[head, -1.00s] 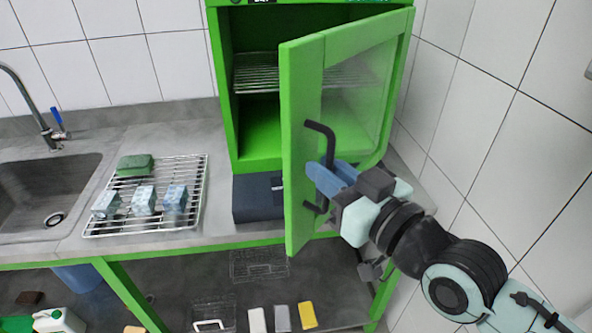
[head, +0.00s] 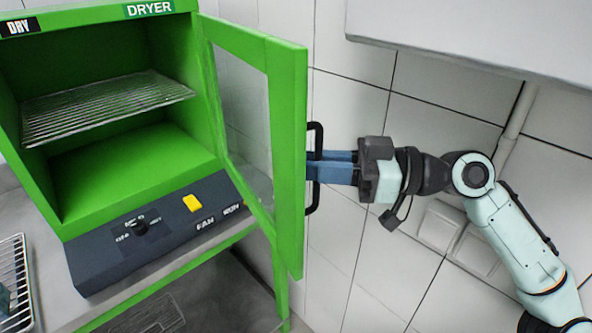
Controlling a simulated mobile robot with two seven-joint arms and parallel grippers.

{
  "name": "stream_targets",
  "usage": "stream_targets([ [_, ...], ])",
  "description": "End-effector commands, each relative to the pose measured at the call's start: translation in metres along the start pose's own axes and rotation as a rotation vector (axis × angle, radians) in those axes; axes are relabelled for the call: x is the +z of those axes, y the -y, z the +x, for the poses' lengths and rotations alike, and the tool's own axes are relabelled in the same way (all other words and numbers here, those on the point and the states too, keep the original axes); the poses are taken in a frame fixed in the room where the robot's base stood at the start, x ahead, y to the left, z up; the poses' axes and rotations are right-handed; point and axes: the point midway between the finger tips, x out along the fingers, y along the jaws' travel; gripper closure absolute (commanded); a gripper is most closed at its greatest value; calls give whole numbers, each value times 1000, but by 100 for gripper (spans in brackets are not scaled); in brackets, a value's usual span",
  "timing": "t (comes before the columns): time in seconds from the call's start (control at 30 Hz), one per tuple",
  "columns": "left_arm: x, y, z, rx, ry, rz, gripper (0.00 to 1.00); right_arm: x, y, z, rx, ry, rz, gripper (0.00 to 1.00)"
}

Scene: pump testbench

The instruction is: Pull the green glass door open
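The green glass door (head: 287,130) stands wide open at the right side of the green dryer (head: 70,220). It is hinged on the dryer's right edge and swung out toward me. A black bar handle (head: 315,205) is on the door's outer right side. My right gripper (head: 318,166) comes in from the right. Its blue fingers are close together across the middle of the handle and look shut on it. The exact contact is partly hidden. My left gripper is not in view.
The dryer's inside holds a wire shelf (head: 105,105) and is otherwise empty. A dark control panel (head: 110,265) with a knob and a yellow switch (head: 192,203) lies below the opening. A tiled wall (head: 345,250) is close behind the door and my arm.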

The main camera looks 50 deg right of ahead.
Motion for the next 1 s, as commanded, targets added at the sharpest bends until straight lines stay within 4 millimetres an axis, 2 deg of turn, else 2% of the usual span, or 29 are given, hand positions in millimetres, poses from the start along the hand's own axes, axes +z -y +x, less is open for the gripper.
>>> stream_targets([
  [0.13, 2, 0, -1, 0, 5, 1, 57, -1, -7, -6, -16, -3, 2, 100],
  [0.57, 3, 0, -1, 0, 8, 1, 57, -2, -9, -8, -20, -5, 1, 100],
  [0.6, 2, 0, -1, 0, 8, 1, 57, -2, -9, -8, -20, -6, 1, 77],
  [0.63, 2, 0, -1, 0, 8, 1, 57, -2, -9, -8, -20, -5, 1, 68],
  [1.0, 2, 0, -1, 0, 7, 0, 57, -1, -8, -8, -24, -3, 0, 68],
])
